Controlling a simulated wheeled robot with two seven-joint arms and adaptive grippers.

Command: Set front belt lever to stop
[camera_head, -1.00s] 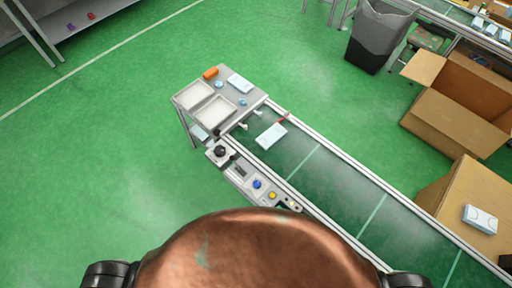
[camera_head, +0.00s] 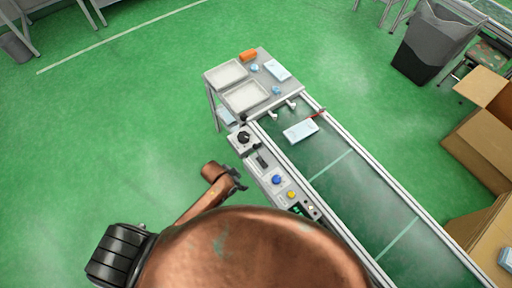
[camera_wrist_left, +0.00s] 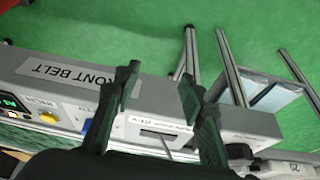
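The front belt control box (camera_head: 272,180) runs along the near side of the conveyor. Its black lever (camera_head: 260,158) sits between a black knob (camera_head: 243,137) and a blue button (camera_head: 277,180). In the left wrist view the box shows a "FRONT BELT" label (camera_wrist_left: 62,75) and a slot (camera_wrist_left: 165,139), partly behind my fingers. My left gripper (camera_head: 238,178) is left of the box in the head view. In the left wrist view my left gripper (camera_wrist_left: 160,88) is open and empty, its fingers apart in front of the box. My right gripper is out of view.
The conveyor belt (camera_head: 345,185) carries a pale blue packet (camera_head: 300,131). A side table (camera_head: 236,83) with white trays stands at its far end. Cardboard boxes (camera_head: 483,140) and a grey bin (camera_head: 430,45) stand right. Floor left of the box is clear.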

